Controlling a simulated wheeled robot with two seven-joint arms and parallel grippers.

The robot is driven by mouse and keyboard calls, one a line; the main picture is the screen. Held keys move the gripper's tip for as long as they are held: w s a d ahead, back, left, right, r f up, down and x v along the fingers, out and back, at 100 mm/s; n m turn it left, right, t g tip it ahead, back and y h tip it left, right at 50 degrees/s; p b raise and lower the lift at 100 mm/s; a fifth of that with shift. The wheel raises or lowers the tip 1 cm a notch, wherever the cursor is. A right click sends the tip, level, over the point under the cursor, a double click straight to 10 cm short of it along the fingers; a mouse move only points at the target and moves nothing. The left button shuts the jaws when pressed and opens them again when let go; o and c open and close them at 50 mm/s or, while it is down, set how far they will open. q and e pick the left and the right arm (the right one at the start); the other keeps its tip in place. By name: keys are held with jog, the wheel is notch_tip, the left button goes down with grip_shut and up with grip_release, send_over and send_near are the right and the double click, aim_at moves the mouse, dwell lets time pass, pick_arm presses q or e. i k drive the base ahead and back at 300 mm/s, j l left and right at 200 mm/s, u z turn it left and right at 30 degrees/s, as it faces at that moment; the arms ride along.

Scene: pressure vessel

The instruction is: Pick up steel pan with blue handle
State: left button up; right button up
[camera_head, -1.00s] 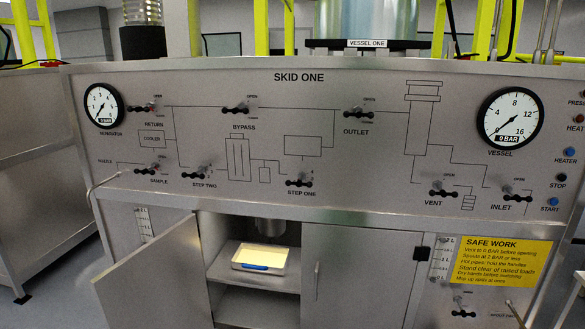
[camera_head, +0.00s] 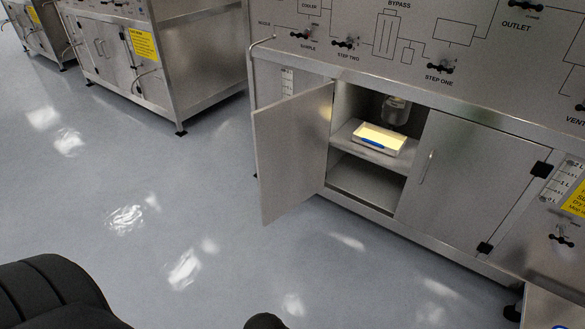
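The steel pan (camera_head: 393,145) with a blue handle (camera_head: 372,142) sits on the upper shelf inside the open cabinet. The pan is shallow and rectangular and looks filled with something pale yellow. Its blue handle faces the front of the cabinet. A metal cylinder (camera_head: 396,110) hangs above the back of the pan. Neither of my grippers shows. Dark parts at the bottom left edge look like my own arm or body.
The left cabinet door (camera_head: 292,152) stands swung open to the left. The right door (camera_head: 452,172) is shut. The skid panel (camera_head: 470,30) with valves rises above. A pale surface (camera_head: 545,308) shows at the bottom right corner. Open blue-grey floor (camera_head: 190,210) lies to the left.

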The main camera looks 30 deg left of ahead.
aim_at(389, 143)
jog(key=j+z, duration=0.2)
jog(key=z, duration=1.05)
jog(key=j, duration=3.6)
jog(key=k+j, duration=0.1)
jog(key=j, duration=1.7)
jog(key=k, duration=0.55)
jog(key=z, duration=1.45)
jog(key=u, duration=1.1)
